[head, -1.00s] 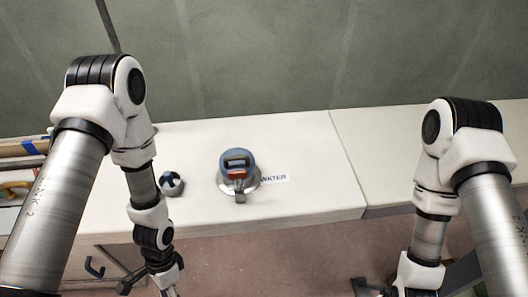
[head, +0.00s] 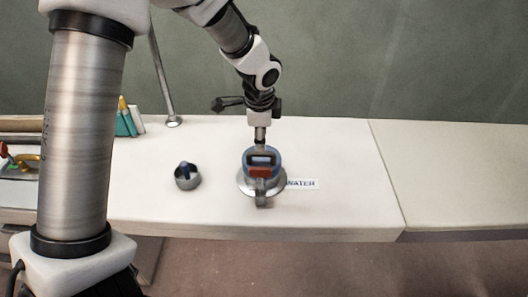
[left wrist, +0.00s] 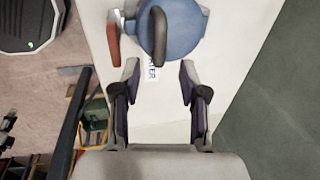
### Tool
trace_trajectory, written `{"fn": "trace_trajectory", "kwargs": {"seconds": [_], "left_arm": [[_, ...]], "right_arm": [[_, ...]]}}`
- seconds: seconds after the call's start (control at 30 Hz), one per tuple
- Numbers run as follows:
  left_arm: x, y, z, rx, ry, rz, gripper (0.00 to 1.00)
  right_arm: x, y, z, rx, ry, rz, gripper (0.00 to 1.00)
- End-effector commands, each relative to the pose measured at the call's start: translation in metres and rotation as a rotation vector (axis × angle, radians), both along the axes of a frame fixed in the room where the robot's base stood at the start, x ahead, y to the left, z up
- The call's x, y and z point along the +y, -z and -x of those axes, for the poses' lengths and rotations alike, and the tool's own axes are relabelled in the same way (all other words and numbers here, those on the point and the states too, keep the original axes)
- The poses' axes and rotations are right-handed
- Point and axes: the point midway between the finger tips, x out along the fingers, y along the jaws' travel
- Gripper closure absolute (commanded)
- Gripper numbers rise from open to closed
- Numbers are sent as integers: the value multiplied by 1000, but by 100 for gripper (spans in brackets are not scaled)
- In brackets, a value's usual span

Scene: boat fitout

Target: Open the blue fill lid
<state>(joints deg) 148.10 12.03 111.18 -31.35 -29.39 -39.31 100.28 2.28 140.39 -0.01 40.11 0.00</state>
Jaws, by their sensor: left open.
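The blue fill lid (head: 248,160) sits closed on a round metal deck fitting (head: 278,188) on the white counter. A dark raised handle stands on top of the lid, and a red latch (head: 260,171) is at its near side. In the left wrist view the blue lid (left wrist: 185,30), its dark handle (left wrist: 159,35) and the red latch (left wrist: 113,40) lie just beyond the fingertips. My left gripper (left wrist: 160,72) is open and empty, its fingers short of the handle in that picture. In the head view my left gripper (head: 260,138) is above and behind the lid. My right gripper is out of view.
A WATER label (head: 302,183) lies right of the fitting. A small round metal piece with a blue top (head: 187,178) stands to its left. A metal post (head: 165,85) rises behind. Tools and books (head: 128,118) are at the far left. The counter's right side is clear.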

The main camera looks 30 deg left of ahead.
Motion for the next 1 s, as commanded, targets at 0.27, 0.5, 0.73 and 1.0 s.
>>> {"fn": "trace_trajectory", "kwargs": {"seconds": [0.27, 0.5, 0.73, 1.0], "left_arm": [[5, 51, -8, 3, -1, 1, 57], [6, 58, -10, 1, -1, 1, 57], [6, 58, -10, 2, -1, 1, 100], [6, 56, -10, 7, -1, 4, 100]], "right_arm": [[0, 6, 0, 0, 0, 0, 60], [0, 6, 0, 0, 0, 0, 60], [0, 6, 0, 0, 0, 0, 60], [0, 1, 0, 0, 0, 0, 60]]}}
